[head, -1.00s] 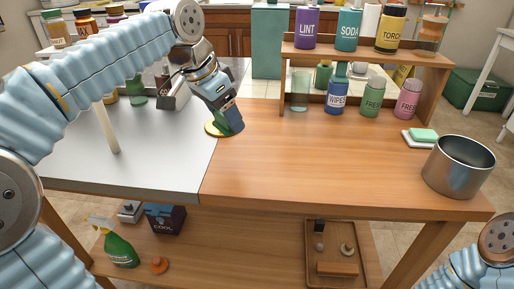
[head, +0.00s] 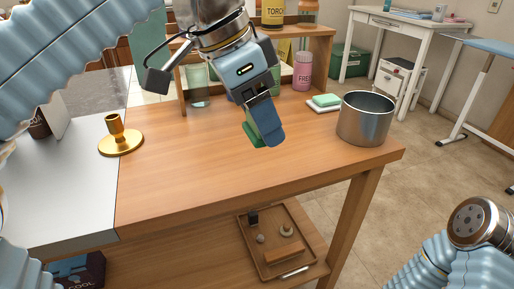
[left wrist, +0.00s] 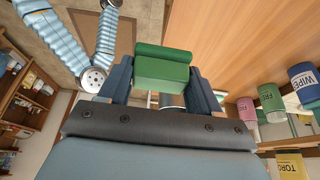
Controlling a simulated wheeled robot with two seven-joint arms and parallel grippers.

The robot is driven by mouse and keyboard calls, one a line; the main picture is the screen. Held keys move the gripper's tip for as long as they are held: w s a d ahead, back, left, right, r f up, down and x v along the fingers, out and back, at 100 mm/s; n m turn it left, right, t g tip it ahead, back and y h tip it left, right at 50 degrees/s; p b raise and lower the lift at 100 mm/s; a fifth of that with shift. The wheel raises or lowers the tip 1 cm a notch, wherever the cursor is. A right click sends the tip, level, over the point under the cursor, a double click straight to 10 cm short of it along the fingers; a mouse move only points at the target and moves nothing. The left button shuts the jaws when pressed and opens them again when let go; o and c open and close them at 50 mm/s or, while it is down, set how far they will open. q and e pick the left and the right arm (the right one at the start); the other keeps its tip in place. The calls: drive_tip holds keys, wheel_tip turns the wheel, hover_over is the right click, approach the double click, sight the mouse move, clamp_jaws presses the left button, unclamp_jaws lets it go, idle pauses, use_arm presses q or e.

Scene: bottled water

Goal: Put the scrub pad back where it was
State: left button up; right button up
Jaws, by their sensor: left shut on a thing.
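My left gripper (head: 260,122) is shut on a dark green block, which looks like the scrub pad (head: 251,139), and holds it above the wooden table top (head: 215,160). In the left wrist view the green scrub pad (left wrist: 163,62) sits between the two blue fingers of the left gripper (left wrist: 161,88). In the head view the fingers hide most of it. A light green sponge (head: 326,99) lies on a white dish (head: 318,108) to the right, left of the metal pot (head: 366,118). My right gripper is out of view; only part of that arm shows.
A brass candle holder (head: 121,144) stands at the left, near the edge of the grey panel (head: 70,190). A wooden shelf (head: 318,45) with bottles, including a pink one (head: 303,70), stands behind. The front middle table top is clear. A tray (head: 278,240) lies below.

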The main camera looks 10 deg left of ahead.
use_arm(q)
drive_tip(key=w+a+f, duration=0.2)
drive_tip(key=w, duration=0.3)
drive_tip(key=b, duration=0.1)
hover_over(255, 153)
drive_tip(key=s, duration=0.2)
drive_tip(key=f, duration=0.4)
drive_tip(key=shift+s+a+f, duration=0.2)
drive_tip(key=shift+f, duration=0.2)
drive_tip(key=f, duration=0.1)
drive_tip(key=w+f, duration=0.1)
drive_tip(key=f, duration=0.1)
drive_tip(key=f+b, duration=0.1)
drive_tip(key=shift+w+a+f, duration=0.3)
drive_tip(key=shift+a, duration=0.1)
drive_tip(key=shift+f, duration=0.25)
drive_tip(key=shift+f, duration=0.15)
drive_tip(key=o, duration=0.9)
drive_tip(key=shift+o, duration=0.2)
